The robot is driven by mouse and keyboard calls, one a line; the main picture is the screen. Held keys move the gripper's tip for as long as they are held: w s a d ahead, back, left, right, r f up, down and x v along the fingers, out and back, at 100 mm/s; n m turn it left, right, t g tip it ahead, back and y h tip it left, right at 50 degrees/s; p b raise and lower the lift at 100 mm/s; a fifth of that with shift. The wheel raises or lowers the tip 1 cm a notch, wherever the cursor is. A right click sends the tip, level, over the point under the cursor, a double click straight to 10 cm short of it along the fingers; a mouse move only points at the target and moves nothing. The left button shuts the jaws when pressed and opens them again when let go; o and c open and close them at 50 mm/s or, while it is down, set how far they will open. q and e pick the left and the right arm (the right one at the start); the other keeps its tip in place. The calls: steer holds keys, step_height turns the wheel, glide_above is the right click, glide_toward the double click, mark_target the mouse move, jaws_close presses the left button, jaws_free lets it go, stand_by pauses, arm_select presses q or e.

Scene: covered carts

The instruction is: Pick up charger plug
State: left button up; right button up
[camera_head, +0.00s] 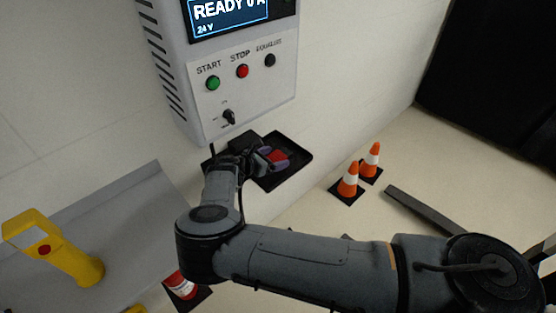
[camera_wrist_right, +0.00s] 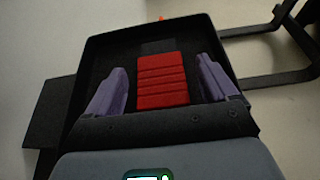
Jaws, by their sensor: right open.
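The charger plug (camera_wrist_right: 162,80) is a red ribbed block with a dark end, lying in a shallow black tray (camera_wrist_right: 96,50) in the right wrist view. In the head view the red plug (camera_head: 278,156) shows small beside my right gripper (camera_head: 268,158), below the charger box. My right gripper (camera_wrist_right: 165,92) has its two purple-grey fingers apart, one on each side of the plug, with a gap on both sides. My left gripper is not seen.
The white charger box (camera_head: 248,85) with START and STOP buttons is on the wall above the tray. Orange cones (camera_head: 348,180) stand on the floor to the right. A yellow post (camera_head: 52,250) is at the left, by a grey panel (camera_head: 110,215).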

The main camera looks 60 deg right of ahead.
steer(key=shift+c, duration=1.1)
steer(key=shift+r, duration=0.1)
steer(key=c, duration=1)
steer(key=shift+c, duration=0.2)
steer(key=shift+s+r, duration=0.1)
